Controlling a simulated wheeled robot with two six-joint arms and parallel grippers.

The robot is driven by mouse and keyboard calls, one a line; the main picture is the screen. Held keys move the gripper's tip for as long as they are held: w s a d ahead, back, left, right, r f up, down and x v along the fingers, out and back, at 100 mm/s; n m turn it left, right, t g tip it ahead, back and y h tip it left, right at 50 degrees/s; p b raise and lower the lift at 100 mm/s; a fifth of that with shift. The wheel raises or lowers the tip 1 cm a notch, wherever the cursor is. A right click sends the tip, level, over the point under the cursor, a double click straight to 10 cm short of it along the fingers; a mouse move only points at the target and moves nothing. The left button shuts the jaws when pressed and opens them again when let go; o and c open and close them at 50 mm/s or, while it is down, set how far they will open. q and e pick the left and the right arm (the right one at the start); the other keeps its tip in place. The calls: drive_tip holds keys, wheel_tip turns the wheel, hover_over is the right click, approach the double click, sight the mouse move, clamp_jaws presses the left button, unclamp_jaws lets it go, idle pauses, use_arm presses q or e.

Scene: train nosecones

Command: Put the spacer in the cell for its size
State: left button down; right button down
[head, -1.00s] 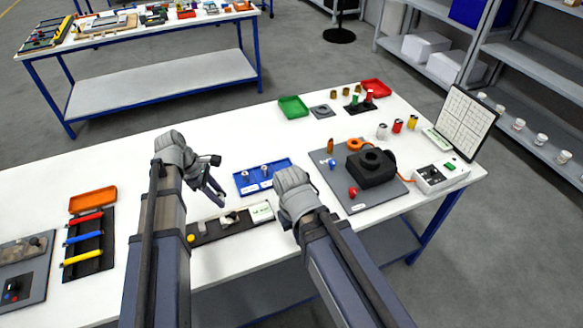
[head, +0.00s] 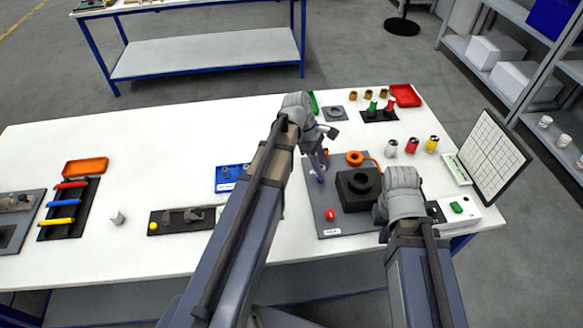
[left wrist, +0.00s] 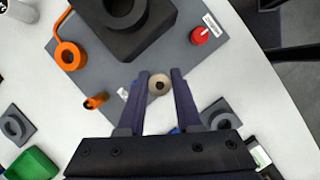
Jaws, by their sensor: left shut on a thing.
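My left gripper (head: 318,170) is over the left part of the grey plate in the head view. In the left wrist view its fingers (left wrist: 158,88) are shut on a small beige round piece with a dark centre, which looks like the spacer (left wrist: 158,83). The blue tray (head: 222,188) with labelled cells lies left of the plate, partly hidden by my left arm. Another small pale cylinder (head: 117,217) stands on the table further left. My right gripper (head: 403,178) is by the right side of the black block; its fingers are hidden.
The grey plate (head: 330,230) bears a black block (head: 355,190) with a round opening, an orange ring (head: 354,158) and a red knob (head: 330,214). A white box (head: 465,212) and tilted panel (head: 487,150) stand at right. The table's left back area is clear.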

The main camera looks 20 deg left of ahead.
use_arm(q)
drive_tip(key=w+a+n+t, duration=0.25)
drive_tip(key=a+n, duration=0.45)
drive_tip(key=a, duration=1.3)
wheel_tip(320, 180, down, 10)
drive_tip(key=b, duration=1)
drive_tip(key=shift+d, duration=0.15)
drive_tip(key=shift+f, duration=0.15)
drive_tip(key=shift+f+b, duration=0.15)
drive_tip(key=shift+b, duration=0.15)
drive_tip(key=c, duration=0.6)
unclamp_jaws()
drive_tip(key=shift+r, duration=0.2)
